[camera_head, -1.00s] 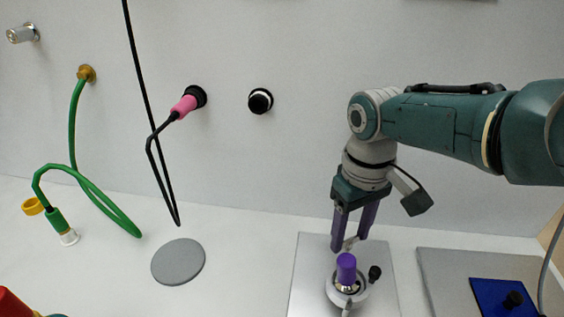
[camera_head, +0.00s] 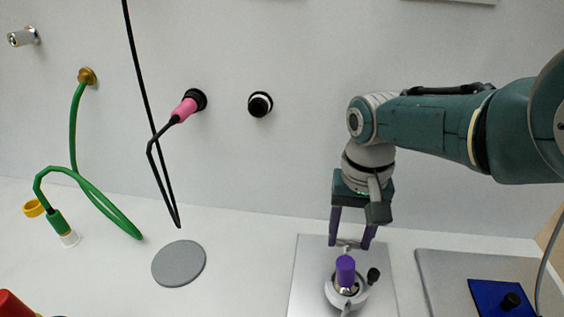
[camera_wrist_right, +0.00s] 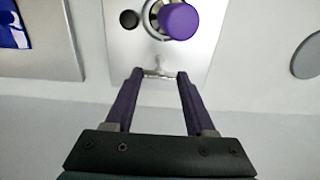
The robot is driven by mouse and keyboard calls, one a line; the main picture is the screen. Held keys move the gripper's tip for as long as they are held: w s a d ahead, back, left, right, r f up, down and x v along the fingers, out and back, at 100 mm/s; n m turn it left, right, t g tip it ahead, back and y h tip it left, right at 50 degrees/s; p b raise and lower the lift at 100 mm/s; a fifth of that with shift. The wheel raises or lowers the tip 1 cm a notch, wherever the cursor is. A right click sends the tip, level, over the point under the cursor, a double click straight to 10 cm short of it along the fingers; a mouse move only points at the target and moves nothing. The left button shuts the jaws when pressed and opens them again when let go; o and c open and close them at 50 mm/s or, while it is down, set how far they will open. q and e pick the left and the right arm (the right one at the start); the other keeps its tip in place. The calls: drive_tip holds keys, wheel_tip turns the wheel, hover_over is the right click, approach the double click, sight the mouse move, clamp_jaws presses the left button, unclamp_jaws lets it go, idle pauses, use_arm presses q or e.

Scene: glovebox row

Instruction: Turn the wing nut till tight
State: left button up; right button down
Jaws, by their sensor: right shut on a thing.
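The wing nut (camera_head: 347,243) is a small silvery part at the back of a round white fixture (camera_head: 332,294) on a metal plate. In the right wrist view the wing nut (camera_wrist_right: 160,73) spans the gap between my fingertips. My right gripper (camera_head: 352,243) points down with its purple fingers shut on the wing nut's two wings; it also shows in the right wrist view (camera_wrist_right: 157,75). A purple cylinder (camera_head: 345,270) stands upright in the fixture, in front of the wing nut. The nut's thread is too small to make out. My left gripper is not in view.
A black knob (camera_head: 373,275) sits right beside the fixture on the metal plate (camera_head: 309,268). A grey plate with a blue pad (camera_head: 487,296) lies to the right. A grey disc (camera_head: 179,263), a green hose (camera_head: 100,203) and a black cable (camera_head: 152,150) are left. The wall is close behind.

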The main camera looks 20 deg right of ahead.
sight(349, 241)
drive_tip(key=shift+r, duration=0.1)
idle(0.3)
drive_tip(key=shift+c, duration=1.2)
unclamp_jaws()
wheel_tip(349, 241, up, 10)
drive_tip(key=p, duration=0.7)
drive_tip(key=shift+p, duration=0.3)
